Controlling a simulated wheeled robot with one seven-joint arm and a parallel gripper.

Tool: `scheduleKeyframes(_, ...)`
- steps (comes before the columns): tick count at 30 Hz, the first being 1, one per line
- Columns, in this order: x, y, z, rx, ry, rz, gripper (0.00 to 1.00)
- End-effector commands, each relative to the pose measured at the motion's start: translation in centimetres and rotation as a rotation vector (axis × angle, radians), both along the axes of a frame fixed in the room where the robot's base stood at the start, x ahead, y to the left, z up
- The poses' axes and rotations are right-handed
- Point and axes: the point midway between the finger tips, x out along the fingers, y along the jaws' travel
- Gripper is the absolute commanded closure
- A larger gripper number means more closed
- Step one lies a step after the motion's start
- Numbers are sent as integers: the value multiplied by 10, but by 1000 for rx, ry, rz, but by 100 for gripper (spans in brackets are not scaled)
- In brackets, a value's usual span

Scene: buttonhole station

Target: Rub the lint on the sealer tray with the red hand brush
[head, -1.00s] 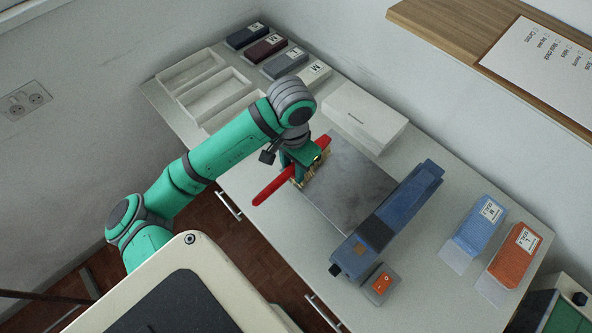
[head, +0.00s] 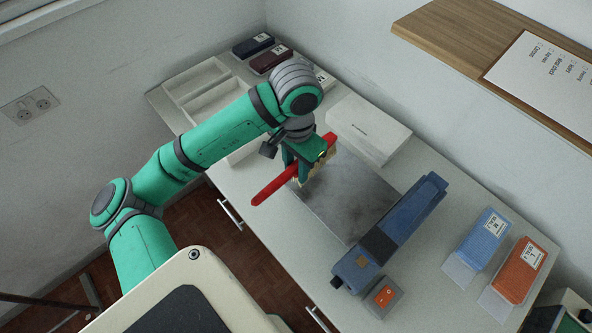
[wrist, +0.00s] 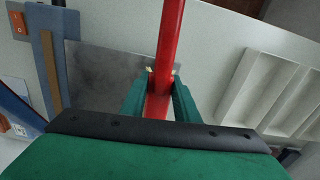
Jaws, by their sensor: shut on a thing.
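The red hand brush (head: 272,187) is in my gripper (head: 303,158), over the near-left part of the grey metal sealer tray (head: 352,208). Its red handle points down-left past the tray's edge in the head view. Its pale bristles face down; I cannot tell whether they touch the tray. In the wrist view the red brush (wrist: 170,45) runs between the green fingers of my gripper (wrist: 160,105), which is shut on it. Greyish smudges, perhaps lint, show on the tray (wrist: 105,70).
The blue sealer bar (head: 405,217) with an orange switch (head: 384,296) borders the tray on the right. A white box (head: 367,130) stands behind it. White open trays (head: 197,80) lie at the left. Blue (head: 484,235) and orange (head: 525,268) packs lie at the right.

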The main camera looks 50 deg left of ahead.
Motion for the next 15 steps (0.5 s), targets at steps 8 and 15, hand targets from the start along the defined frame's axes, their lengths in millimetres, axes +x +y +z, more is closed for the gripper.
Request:
scheduleKeyframes(8, 0, 0, 2, -1, 0, 0, 96)
scheduleKeyframes(15, 0, 0, 9, 1, -1, 0, 96)
